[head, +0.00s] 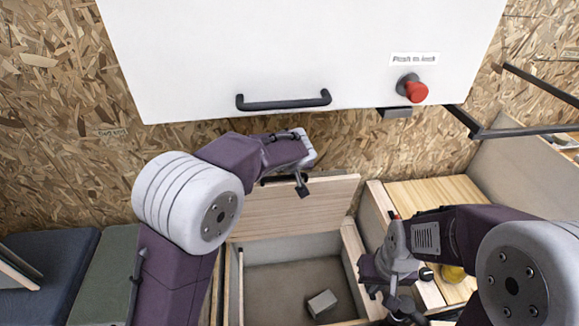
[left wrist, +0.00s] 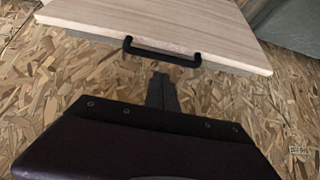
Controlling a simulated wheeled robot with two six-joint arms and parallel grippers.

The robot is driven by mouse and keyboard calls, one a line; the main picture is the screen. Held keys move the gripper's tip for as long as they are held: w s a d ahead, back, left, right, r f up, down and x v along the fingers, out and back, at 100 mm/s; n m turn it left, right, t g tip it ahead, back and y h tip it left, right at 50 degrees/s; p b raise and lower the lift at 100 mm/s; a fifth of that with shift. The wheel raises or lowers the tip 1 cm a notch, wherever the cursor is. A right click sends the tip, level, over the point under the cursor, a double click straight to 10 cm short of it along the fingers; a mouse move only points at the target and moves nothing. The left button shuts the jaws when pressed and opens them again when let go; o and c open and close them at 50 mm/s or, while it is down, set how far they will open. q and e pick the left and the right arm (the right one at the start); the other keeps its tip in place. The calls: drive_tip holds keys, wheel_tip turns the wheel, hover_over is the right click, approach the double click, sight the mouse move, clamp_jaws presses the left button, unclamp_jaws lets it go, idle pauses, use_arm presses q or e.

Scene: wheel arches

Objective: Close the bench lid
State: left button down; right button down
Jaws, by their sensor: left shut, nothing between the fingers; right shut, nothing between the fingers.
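The bench lid (head: 290,207) is a light wooden panel standing raised at the back of the bench box (head: 290,250), so the box is open. The lid also shows in the left wrist view (left wrist: 170,25), with its black handle (left wrist: 162,52) at its edge. My left gripper (head: 303,190) is shut and empty at the lid's upper edge by the handle. In the left wrist view its fingers (left wrist: 162,92) lie just short of the handle, apart from it in the picture. My right gripper (head: 390,290) is shut and empty beside the box's right wall.
A small grey block (head: 321,303) lies inside the box. A white cabinet panel (head: 290,50) with a black handle (head: 284,102) and a red knob (head: 416,91) hangs above. Dark cushions (head: 50,262) lie at left. A yellow object (head: 453,274) sits near my right arm.

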use_arm(q)
drive_tip(key=x, duration=0.5)
drive_tip(key=shift+w+a+f, duration=0.15)
drive_tip(key=shift+w+f, duration=0.05)
drive_tip(key=shift+f, duration=0.1)
